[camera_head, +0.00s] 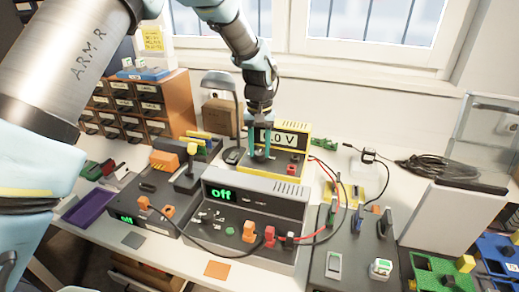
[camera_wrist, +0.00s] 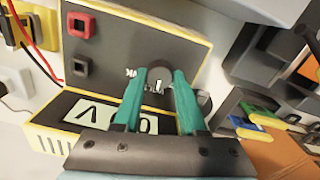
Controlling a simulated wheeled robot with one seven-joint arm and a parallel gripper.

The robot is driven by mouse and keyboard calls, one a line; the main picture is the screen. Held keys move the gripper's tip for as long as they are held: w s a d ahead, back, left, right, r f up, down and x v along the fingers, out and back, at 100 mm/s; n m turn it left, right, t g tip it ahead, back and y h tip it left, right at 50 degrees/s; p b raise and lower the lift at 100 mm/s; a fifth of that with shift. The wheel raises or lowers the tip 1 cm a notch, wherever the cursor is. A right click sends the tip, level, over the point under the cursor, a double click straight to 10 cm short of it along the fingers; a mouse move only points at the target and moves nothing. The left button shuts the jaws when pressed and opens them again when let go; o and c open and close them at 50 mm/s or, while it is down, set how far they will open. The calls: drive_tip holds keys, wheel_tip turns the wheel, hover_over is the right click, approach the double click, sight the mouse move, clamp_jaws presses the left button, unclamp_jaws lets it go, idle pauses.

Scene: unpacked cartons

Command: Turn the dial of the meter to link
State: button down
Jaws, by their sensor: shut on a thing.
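The meter (camera_head: 303,128) is a dark box with a yellow frame and a display reading in V, partly hidden by my fingers. It stands at the back middle of the table. My gripper (camera_head: 262,155) comes down in front of its face. In the wrist view the meter (camera_wrist: 115,55) appears upside down. My gripper (camera_wrist: 160,80) has its two teal fingers closed around the meter's round dial (camera_wrist: 158,69), one on each side. The fingers hide parts of the dial and the lettering near it, so I cannot read its setting.
A grey unit (camera_head: 290,207) showing "off" stands in front of the meter. Red and black leads (camera_head: 328,172) run from the meter's right side. A drawer cabinet (camera_head: 175,100) stands behind left; a lamp (camera_head: 222,80) stands close by. Table at right back is partly clear.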

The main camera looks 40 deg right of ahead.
sight(260, 152)
drive_tip(key=m, duration=1.2)
drive_tip(key=shift+m+p, duration=0.4)
idle(0.3)
drive_tip(key=shift+c, duration=2.3)
unclamp_jaws()
wheel_tip(260, 152, up, 11)
drive_tip(key=b, duration=0.2)
drive_tip(key=shift+f, duration=0.15)
